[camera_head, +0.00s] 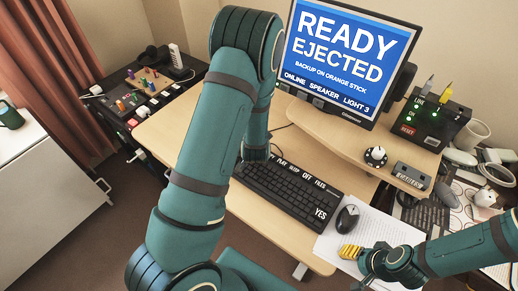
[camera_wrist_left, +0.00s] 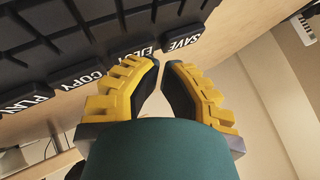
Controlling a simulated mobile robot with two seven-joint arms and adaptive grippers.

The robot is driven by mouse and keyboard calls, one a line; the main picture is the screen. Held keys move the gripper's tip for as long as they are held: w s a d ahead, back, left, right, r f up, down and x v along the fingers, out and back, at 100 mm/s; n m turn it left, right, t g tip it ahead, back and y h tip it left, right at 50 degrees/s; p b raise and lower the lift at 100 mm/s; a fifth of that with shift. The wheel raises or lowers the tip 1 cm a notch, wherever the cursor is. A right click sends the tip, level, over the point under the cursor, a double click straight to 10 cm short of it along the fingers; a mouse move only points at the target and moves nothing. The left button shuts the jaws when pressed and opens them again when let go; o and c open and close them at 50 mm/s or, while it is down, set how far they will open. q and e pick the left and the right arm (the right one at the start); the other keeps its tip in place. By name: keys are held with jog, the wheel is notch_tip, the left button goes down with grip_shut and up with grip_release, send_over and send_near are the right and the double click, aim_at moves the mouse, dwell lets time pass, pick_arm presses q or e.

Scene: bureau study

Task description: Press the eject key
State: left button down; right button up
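The eject key (camera_wrist_left: 146,48) shows at the edge of the black keyboard in the left wrist view, between the COPY key (camera_wrist_left: 88,77) and the SAVE key (camera_wrist_left: 181,40). Its label is partly covered by a finger. My left gripper (camera_wrist_left: 162,64) has its yellow fingers drawn together, with a narrow gap between the tips and nothing held. The tips overlap the key in view; contact cannot be told. In the head view my left arm hides this gripper and the key on the keyboard (camera_head: 290,191). My right gripper (camera_head: 348,251) is over the papers, right of the keyboard.
The monitor (camera_head: 345,57) reads READY EJECTED. A mouse (camera_head: 347,218) lies right of the keyboard, near my right gripper. A black side desk (camera_head: 125,100) holds small items.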

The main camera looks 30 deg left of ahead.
dwell(0.5)
pick_arm(q)
jog(key=shift+r+p, duration=0.7)
jog(key=shift+r, duration=0.1)
jog(key=shift+r+p, duration=2.05)
jog(key=shift+r, duration=0.55)
jog(key=shift+f, duration=0.1)
